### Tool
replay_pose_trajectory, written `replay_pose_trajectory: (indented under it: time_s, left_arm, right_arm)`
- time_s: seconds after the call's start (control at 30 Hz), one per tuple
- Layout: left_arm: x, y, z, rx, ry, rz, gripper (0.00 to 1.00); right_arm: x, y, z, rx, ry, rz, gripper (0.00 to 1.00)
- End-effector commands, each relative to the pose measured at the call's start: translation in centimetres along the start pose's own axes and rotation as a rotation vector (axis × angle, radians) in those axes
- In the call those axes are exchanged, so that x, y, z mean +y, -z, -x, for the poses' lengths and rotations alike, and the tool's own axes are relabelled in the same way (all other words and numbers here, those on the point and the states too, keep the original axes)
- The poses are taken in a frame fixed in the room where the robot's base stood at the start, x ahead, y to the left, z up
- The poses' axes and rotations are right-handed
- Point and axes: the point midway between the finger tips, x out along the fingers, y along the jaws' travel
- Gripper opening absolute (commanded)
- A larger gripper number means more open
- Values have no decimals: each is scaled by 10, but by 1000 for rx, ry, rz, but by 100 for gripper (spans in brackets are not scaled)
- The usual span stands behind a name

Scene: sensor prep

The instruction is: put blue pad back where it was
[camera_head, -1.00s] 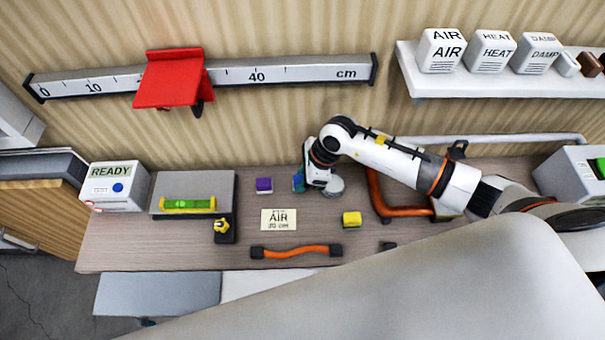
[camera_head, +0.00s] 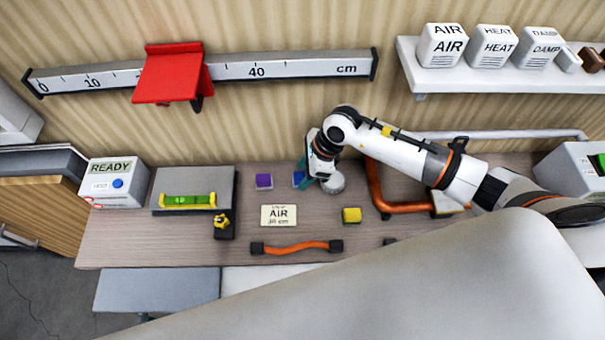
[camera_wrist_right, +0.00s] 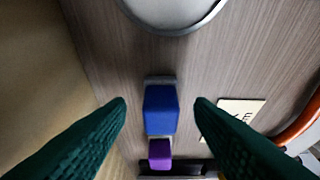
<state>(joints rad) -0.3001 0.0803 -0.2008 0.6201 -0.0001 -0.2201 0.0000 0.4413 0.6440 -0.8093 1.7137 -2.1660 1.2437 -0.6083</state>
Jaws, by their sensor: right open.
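The blue pad (camera_head: 298,179) rests on the bench between the purple pad and the round white-topped thing, partly hidden by my right gripper in the head view. In the right wrist view the blue pad (camera_wrist_right: 160,108) sits on a small grey base, in line with the purple pad (camera_wrist_right: 160,150). My right gripper (camera_head: 306,182) is just right of the blue pad in the head view. In the right wrist view its dark green fingers (camera_wrist_right: 160,112) are wide apart, one to each side of the blue pad, with no visible contact. My left gripper is out of view.
The round white-topped thing (camera_head: 333,183) stands close to my right gripper. An orange tube frame (camera_head: 385,200) stands under my right arm.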

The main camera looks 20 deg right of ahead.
Motion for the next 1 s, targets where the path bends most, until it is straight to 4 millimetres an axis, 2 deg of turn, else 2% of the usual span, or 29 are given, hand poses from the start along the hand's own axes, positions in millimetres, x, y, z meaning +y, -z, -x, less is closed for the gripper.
replay_pose_trajectory:
  time_s: [0.2,0.4,1.0]
  left_arm:
    - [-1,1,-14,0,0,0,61]
    - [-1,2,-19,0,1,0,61]
    - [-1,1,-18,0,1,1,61]
  right_arm:
    - [1,-2,36,-1,-5,2,48]
    - [0,0,56,1,-1,0,48]
    - [0,0,59,0,1,0,48]
